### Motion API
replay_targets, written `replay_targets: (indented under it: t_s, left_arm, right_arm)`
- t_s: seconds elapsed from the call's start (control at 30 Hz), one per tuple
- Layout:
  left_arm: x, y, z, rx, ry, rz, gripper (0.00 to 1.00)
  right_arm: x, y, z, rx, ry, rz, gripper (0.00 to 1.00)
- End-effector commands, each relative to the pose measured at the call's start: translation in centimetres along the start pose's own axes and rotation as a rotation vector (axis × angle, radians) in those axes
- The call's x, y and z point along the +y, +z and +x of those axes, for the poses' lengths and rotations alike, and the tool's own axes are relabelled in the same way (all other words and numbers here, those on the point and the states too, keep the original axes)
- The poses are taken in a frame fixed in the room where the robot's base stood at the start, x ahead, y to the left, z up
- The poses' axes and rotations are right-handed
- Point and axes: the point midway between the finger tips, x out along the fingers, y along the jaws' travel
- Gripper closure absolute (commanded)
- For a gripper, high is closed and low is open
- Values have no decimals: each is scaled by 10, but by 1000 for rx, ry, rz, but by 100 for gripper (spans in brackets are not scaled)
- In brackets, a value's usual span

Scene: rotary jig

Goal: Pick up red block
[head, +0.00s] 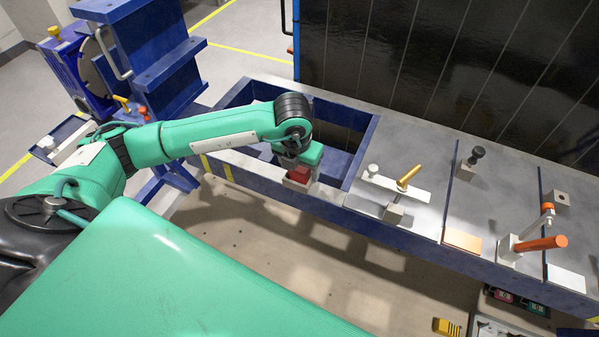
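The red block (299,174) is small and shows at the front rim of the open blue bin, in the middle of the head view. A grey piece shows just below it. My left gripper (298,166) points down right at the block, and its wrist hides the block's upper part. The fingers are too small and covered to tell whether they are open, or shut on the block. My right gripper is not in view.
The blue bin (366,146) has raised walls around my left gripper. To its right, a grey bench top (425,148) carries a yellow-handled clamp (409,177), a black knob (477,153) and an orange-handled clamp (541,244). A dark panel (440,60) stands behind.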

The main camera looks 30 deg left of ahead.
Motion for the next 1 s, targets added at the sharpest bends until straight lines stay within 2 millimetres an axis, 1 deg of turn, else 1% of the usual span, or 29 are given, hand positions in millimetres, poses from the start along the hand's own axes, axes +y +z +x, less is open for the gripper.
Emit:
replay_targets:
  t_s: [0.03,0.17,0.2,0.27,0.3,0.53,0.67,0.77,0.87,1.0]
  left_arm:
    - [0,0,0,0,0,0,41]
    - [0,0,0,-1,0,0,66]
    - [0,0,0,-1,0,0,74]
    - [0,0,0,-1,0,0,86]
    - [0,1,-1,-2,-1,0,88]
    - [0,1,-2,-2,-1,0,88]
    - [0,2,-7,-5,-2,0,88]
    - [0,4,-16,-6,-2,0,88]
    - [0,6,-30,-7,-2,1,88]
    - [0,10,-59,-9,-2,1,88]
  right_arm:
    - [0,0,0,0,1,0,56]
    - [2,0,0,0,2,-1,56]
    - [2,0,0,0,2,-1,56]
    - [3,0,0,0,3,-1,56]
    - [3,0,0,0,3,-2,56]
    - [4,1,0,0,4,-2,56]
    - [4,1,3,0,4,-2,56]
    - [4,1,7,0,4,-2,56]
    - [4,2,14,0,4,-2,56]
    - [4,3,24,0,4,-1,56]
